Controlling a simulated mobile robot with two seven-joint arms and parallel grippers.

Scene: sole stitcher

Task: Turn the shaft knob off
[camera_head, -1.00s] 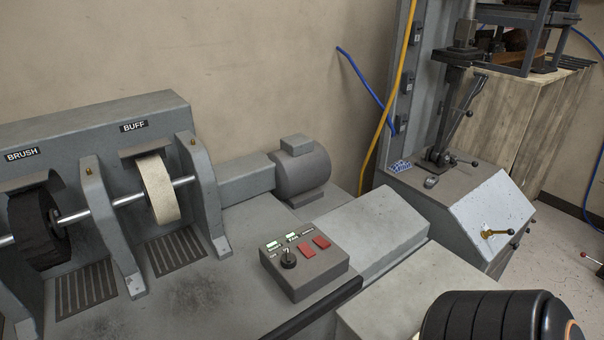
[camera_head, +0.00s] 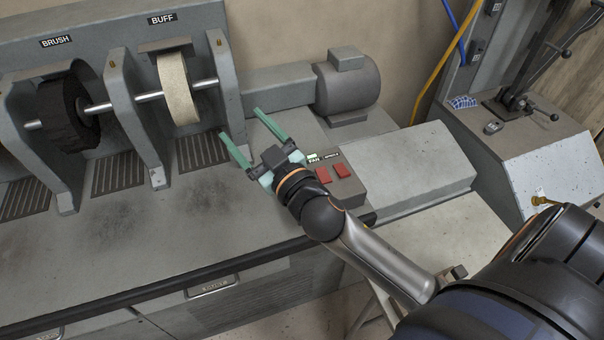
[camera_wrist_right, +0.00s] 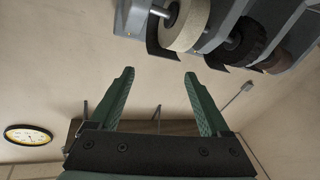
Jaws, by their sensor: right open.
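The grey control box (camera_head: 352,191) sits on the machine bench, with red switches (camera_head: 332,173) and small labels on its top. The shaft knob, a black knob seen on this box a second ago, is now hidden behind my right gripper. My right gripper (camera_head: 240,122) has two green fingers spread apart with nothing between them. In the head view it overlaps the left part of the box, its fingers pointing up and left. The wrist view shows the same open fingers (camera_wrist_right: 158,73) against the wall, without the knob. My left gripper is not in view.
The brush wheel (camera_head: 72,108) and buff wheel (camera_head: 178,88) stand left of my gripper on a shaft, between grey uprights. A motor (camera_head: 347,82) sits behind the box. A sloped grey housing (camera_head: 425,165) lies right of it. The bench front is clear.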

